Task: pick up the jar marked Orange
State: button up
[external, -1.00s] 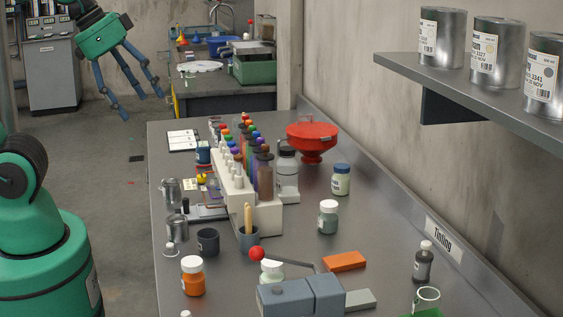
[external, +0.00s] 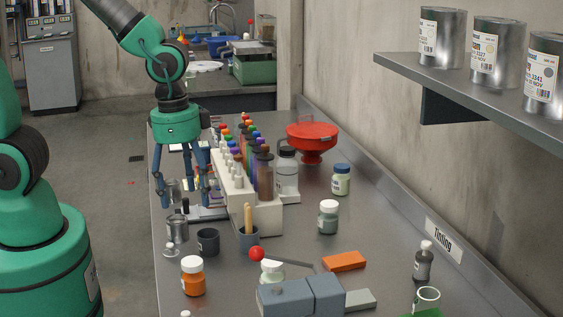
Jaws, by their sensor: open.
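A small jar with orange contents and a white lid (external: 193,276) stands upright on the near left part of the steel bench. Its label is too small to read. My gripper (external: 184,200) has blue fingers and is open, pointing down over the left edge of the bench. It is farther back than the orange jar and apart from it. Its fingers are around or in front of a small metal can (external: 174,190); I cannot tell which. Nothing is visibly held.
Close to the orange jar are a dark cup (external: 208,241), a metal can (external: 177,229) and a grey-blue device with a red-knobbed lever (external: 285,297). A white rack of coloured bottles (external: 262,218) stands right of my gripper.

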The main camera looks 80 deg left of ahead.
send_over(192, 261)
notch_tip(192, 261, down, 4)
jog(key=f, duration=0.1)
jog(key=shift+a+r+m+g, duration=0.15)
jog(key=shift+r+m+g, duration=0.15)
jog(key=shift+g, duration=0.1)
jog(key=shift+f, duration=0.15)
jog(key=shift+f+b, duration=0.7)
jog(key=shift+f, duration=3.45)
jog(key=shift+f, duration=0.1)
jog(key=shift+f+b, duration=0.7)
jog(key=shift+f, duration=1.85)
jog(key=c, duration=1.4)
